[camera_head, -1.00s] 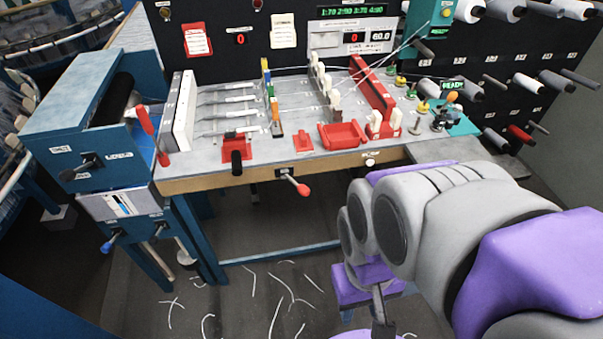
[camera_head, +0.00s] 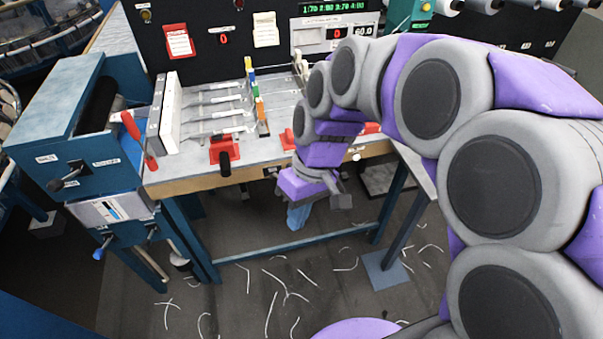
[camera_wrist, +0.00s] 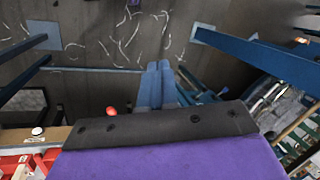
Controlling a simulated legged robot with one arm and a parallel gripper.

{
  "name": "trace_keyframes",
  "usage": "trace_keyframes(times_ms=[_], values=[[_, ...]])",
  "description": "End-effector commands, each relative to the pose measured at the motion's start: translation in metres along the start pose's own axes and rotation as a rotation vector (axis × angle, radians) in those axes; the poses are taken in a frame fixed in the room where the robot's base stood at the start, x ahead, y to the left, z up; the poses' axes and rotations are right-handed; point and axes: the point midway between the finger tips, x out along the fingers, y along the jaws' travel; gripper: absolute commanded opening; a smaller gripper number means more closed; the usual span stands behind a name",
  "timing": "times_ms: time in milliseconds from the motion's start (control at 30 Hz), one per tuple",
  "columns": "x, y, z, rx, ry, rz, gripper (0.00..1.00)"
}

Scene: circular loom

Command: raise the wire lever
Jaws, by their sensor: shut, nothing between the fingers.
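My gripper (camera_head: 297,217) is in front of the workbench, below its front edge, with its blue fingers pointing down. The fingers are together and empty in the wrist view (camera_wrist: 157,85). A red knob (camera_wrist: 112,111) shows just left of the fingers in the wrist view, apart from them; it seems to be the red-tipped lever under the bench's front edge. In the head view my arm hides that lever. A black-handled lever on a red base (camera_head: 223,160) stands on the bench front. A red-handled lever (camera_head: 131,127) stands at the bench's left end. I cannot tell which is the wire lever.
The blue machine box (camera_head: 75,130) stands left of the bench (camera_head: 185,184). Blue bench legs and a crossbar (camera_head: 290,253) lie below. White thread scraps (camera_head: 270,310) lie on the dark floor. My arm covers the bench's right side.

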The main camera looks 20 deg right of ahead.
Motion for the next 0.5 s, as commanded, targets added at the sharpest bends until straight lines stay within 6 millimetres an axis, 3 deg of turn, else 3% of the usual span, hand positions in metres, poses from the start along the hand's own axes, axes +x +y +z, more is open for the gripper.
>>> trace_keyframes(times_ms=[267,500], values=[[-0.014,0.024,-0.072,-0.118,0.067,-0.112,0.0],[-0.017,0.059,-0.124,-0.19,0.138,-0.182,0.0]])
